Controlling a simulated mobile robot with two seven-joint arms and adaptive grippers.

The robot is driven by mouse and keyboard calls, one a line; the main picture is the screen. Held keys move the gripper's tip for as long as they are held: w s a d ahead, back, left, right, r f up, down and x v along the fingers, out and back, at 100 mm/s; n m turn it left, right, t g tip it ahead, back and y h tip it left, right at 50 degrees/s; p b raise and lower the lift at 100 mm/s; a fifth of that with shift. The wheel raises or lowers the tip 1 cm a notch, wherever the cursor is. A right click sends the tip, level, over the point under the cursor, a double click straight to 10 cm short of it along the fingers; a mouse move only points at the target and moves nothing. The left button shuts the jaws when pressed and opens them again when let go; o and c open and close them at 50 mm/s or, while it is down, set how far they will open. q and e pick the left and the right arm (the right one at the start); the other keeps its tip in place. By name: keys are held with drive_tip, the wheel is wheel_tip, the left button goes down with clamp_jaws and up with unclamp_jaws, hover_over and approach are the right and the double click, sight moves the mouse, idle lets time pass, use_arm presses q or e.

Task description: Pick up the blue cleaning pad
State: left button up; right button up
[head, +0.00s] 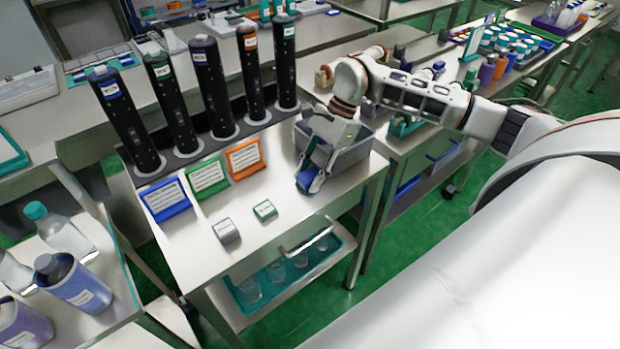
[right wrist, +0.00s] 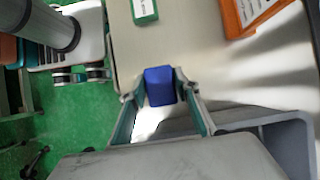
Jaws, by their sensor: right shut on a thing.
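The blue cleaning pad (right wrist: 160,86) is between the fingers of my right gripper (right wrist: 158,92) in the right wrist view, with a finger against each side. In the head view, my right gripper (head: 312,182) points down in front of the grey bin, shut on the blue pad (head: 305,179), which is mostly hidden by the fingers. It is over the steel cart top; I cannot tell if it is clear of the surface. My left gripper is not in view.
A grey bin (head: 352,157) is right behind my right gripper. A green block (head: 264,210) and a grey block (head: 226,231) lie to the left. Blue (head: 165,199), green (head: 207,177) and orange (head: 245,157) signs stand before a row of black tubes.

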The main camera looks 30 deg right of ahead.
sight(310, 174)
drive_tip(key=shift+r, duration=0.1)
wheel_tip(310, 174, up, 20)
idle(0.5)
